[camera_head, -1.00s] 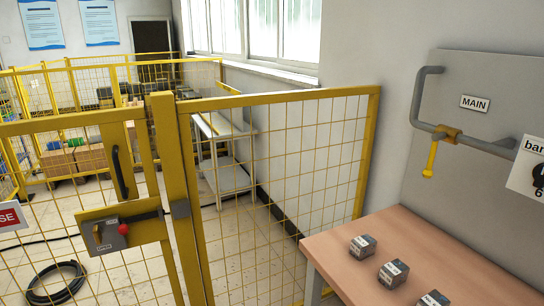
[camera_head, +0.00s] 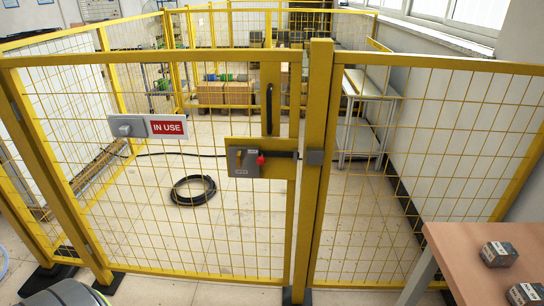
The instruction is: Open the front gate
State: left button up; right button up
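The yellow mesh front gate (camera_head: 150,57) stands in the middle of the head view and looks shut against the thick yellow post (camera_head: 320,110) on its right. A grey latch box (camera_head: 242,162) with a red knob (camera_head: 261,160) sits on a yellow plate near the gate's right edge. A dark bar runs from the box to a grey block (camera_head: 315,157) on the post. A black vertical handle (camera_head: 269,108) is above the latch. A sliding-type sign reading IN USE (camera_head: 167,128) hangs on the mesh to the left. Neither gripper is in view.
A wooden table (camera_head: 455,270) with small grey blocks (camera_head: 499,254) stands at the right front. Fixed yellow mesh (camera_head: 420,150) continues right of the post. Behind the gate, a black coiled hose (camera_head: 194,190) lies on the tiled floor, with a white shelf (camera_head: 365,125) further back.

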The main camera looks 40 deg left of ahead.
aim_at(172, 127)
jog(key=u, duration=1.9)
